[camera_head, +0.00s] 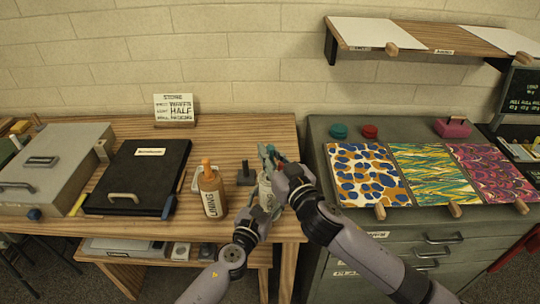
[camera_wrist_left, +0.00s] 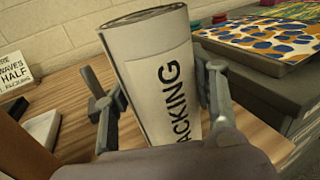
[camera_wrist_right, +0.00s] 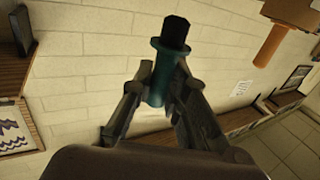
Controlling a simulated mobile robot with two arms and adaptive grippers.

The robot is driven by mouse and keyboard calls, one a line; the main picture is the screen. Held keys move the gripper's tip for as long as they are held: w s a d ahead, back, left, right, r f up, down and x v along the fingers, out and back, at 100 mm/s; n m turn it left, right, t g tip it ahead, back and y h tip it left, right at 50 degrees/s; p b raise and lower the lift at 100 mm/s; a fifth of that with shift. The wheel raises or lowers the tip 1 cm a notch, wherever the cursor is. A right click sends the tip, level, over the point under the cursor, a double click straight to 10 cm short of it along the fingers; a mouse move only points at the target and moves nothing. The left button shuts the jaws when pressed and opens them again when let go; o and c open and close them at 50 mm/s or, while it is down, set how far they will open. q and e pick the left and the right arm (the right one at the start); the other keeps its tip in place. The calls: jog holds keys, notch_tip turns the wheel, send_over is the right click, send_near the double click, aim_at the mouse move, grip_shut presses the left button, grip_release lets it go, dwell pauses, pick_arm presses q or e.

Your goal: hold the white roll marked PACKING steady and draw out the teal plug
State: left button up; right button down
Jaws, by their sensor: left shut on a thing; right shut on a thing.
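The white roll marked PACKING (camera_wrist_left: 160,80) stands slightly tilted between the fingers of my left gripper (camera_wrist_left: 160,100), which is shut on it. Its upper end shows in the left wrist view with no plug standing in it. In the head view the roll (camera_head: 265,194) is partly hidden by my grippers. The teal plug (camera_wrist_right: 161,75), with a wider collar and a black end, is between the fingers of my right gripper (camera_wrist_right: 158,92), which is shut on it. The plug is apart from the roll. In the head view my right gripper (camera_head: 270,158) is just above the roll.
A brown bottle with an orange top (camera_head: 212,190) and a small black object (camera_head: 246,174) stand left of the roll. A black case (camera_head: 138,177) and a grey case (camera_head: 50,165) lie farther left. Marbled sheets (camera_head: 365,174) cover the cabinet at right.

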pick_arm(q)
jog(key=o, duration=1.4)
jog(key=shift+c, duration=0.2)
